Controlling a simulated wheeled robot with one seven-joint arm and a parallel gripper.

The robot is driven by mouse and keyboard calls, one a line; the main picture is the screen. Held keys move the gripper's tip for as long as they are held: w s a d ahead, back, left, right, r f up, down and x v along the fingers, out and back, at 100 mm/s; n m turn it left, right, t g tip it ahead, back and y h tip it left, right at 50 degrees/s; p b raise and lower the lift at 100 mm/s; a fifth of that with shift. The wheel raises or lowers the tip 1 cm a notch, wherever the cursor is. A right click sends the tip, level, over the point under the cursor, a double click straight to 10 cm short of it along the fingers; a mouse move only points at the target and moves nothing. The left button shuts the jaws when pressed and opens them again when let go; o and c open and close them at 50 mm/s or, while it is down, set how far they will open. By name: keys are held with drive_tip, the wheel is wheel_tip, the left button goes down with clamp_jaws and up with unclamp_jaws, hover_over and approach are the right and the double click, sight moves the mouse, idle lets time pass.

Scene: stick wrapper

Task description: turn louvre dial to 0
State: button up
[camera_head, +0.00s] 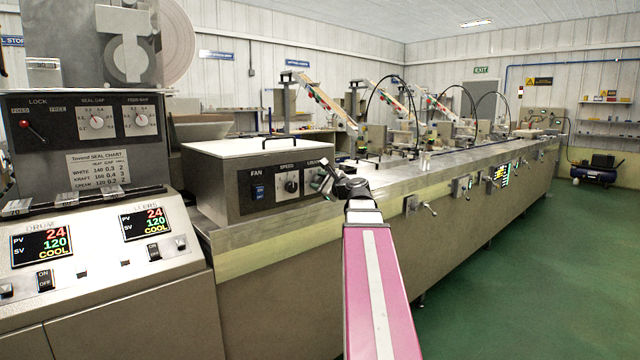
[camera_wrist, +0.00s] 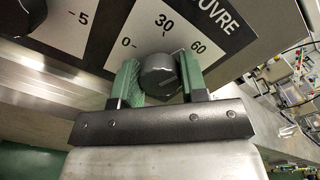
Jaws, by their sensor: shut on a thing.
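The louvre dial (camera_wrist: 158,76) is a dark round knob on a white scale plate marked 0, 30 and 60. In the wrist view, 0 lies to the knob's left, 30 above it and 60 to its right. My gripper (camera_wrist: 156,82) is shut on the dial, with one green finger on each side of it. A thin light line shows at the knob's upper right, towards 60; I cannot tell surely whether it is the pointer. In the head view my gripper (camera_head: 325,181) covers the dial, below the partly hidden louvre label (camera_head: 314,163).
The speed knob (camera_head: 291,187) is just left of the louvre dial, also in the wrist view (camera_wrist: 22,14). The blue fan switch (camera_head: 259,192) is further left. The panel belongs to a steel box with a white lid (camera_head: 255,148). Green floor (camera_head: 500,270) is clear at right.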

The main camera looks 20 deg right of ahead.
drive_tip(key=n, duration=0.5)
drive_tip(key=shift+n, duration=0.3)
drive_tip(key=n, duration=0.5)
drive_tip(key=shift+f, duration=0.1)
drive_tip(key=n, duration=0.5)
drive_tip(key=shift+n, duration=0.3)
drive_tip(key=n, duration=0.4)
drive_tip(key=shift+n+h, duration=0.3)
drive_tip(key=o, duration=0.9)
drive_tip(key=shift+s, duration=0.15)
